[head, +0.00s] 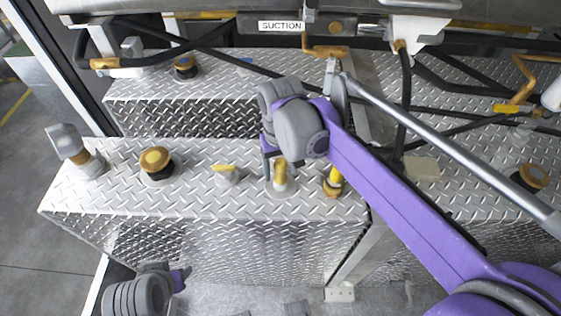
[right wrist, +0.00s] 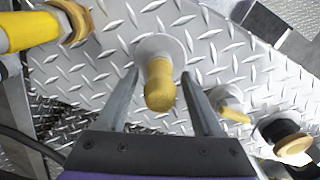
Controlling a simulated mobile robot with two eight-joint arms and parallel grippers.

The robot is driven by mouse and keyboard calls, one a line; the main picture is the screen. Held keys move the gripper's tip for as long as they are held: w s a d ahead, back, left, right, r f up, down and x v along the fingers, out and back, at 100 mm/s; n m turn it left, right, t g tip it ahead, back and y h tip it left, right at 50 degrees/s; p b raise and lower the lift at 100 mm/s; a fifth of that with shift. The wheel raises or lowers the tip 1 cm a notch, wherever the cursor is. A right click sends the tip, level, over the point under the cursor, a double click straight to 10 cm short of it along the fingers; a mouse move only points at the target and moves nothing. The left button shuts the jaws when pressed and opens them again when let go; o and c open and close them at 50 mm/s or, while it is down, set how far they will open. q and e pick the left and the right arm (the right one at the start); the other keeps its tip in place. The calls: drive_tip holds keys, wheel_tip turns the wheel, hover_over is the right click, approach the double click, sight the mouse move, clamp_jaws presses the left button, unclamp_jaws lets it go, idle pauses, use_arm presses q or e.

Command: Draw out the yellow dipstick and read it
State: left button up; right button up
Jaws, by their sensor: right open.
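A yellow rounded handle (head: 281,175) stands on a round grey base on the diamond-plate tank top, and I take it for the dipstick. In the right wrist view the handle (right wrist: 160,85) stands between the spread fingers of my right gripper (right wrist: 161,76). The fingers are open, one on each side, with visible gaps to the handle. In the head view my right gripper (head: 272,158) is just above and behind it, partly hidden by its own wrist. My left gripper (head: 180,278) is low at the left, and its fingers cannot be made out.
A smaller yellow lever fitting (head: 226,172), a black and yellow cap (head: 155,162) and a grey-white fitting (head: 72,148) stand left on the same tank. A yellow handle with a brass nut (head: 334,182) stands close on the right. Hoses and pipes cross behind.

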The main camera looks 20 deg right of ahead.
clamp_jaws()
wheel_tip(320, 180, up, 13)
drive_tip(key=p, duration=0.9)
use_arm(q)
drive_tip(key=w+r+p, duration=0.2)
drive_tip(key=w+r, duration=0.1)
drive_tip(key=r, duration=0.6)
drive_tip(key=w+r+t+p, duration=0.1)
drive_tip(key=w+r+p, duration=0.2)
drive_tip(key=r, duration=0.6)
use_arm(e)
wheel_tip(320, 180, up, 16)
use_arm(q)
drive_tip(key=shift+r, duration=0.1)
use_arm(e)
drive_tip(key=shift+r, duration=0.1)
